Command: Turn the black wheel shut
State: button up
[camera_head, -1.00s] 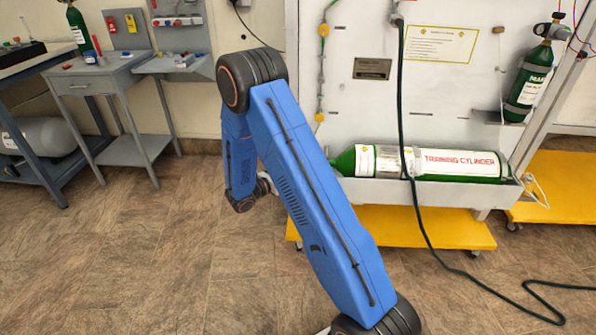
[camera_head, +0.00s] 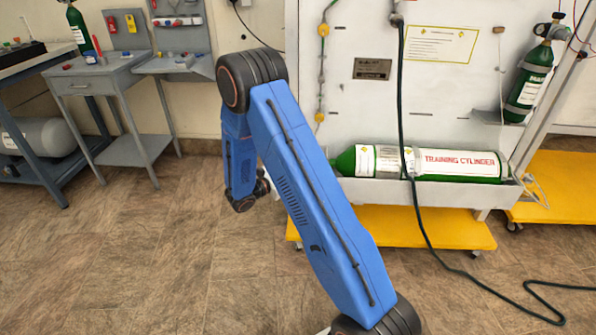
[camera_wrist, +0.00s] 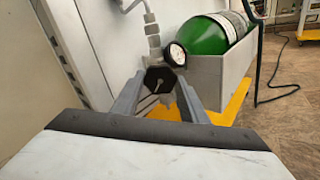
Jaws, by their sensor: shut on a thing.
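The black wheel (camera_wrist: 158,80) shows in the wrist view, between the two grey fingers of my gripper (camera_wrist: 160,86). The fingers are shut on the wheel, one on each side of it. A silver fitting (camera_wrist: 152,32) rises just above the wheel, and a round white-faced gauge (camera_wrist: 175,54) is close by on the right. In the head view, my blue arm hides the wheel and my gripper.
A green training cylinder (camera_head: 458,164) lies in a grey tray on the white panel (camera_head: 440,100); it also shows in the wrist view (camera_wrist: 203,36). A dark hose (camera_head: 401,120) hangs down to the floor. A yellow base (camera_head: 420,228) stands below.

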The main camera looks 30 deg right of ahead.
jog(key=shift+a+r+m, duration=0.1)
jog(key=shift+r+m, duration=0.05)
jog(key=shift+m, duration=14.25)
jog(key=o, duration=1)
jog(key=shift+o, duration=0.2)
jog(key=s+a, duration=0.2)
jog(key=a, duration=1.5)
jog(key=shift+s, duration=0.25)
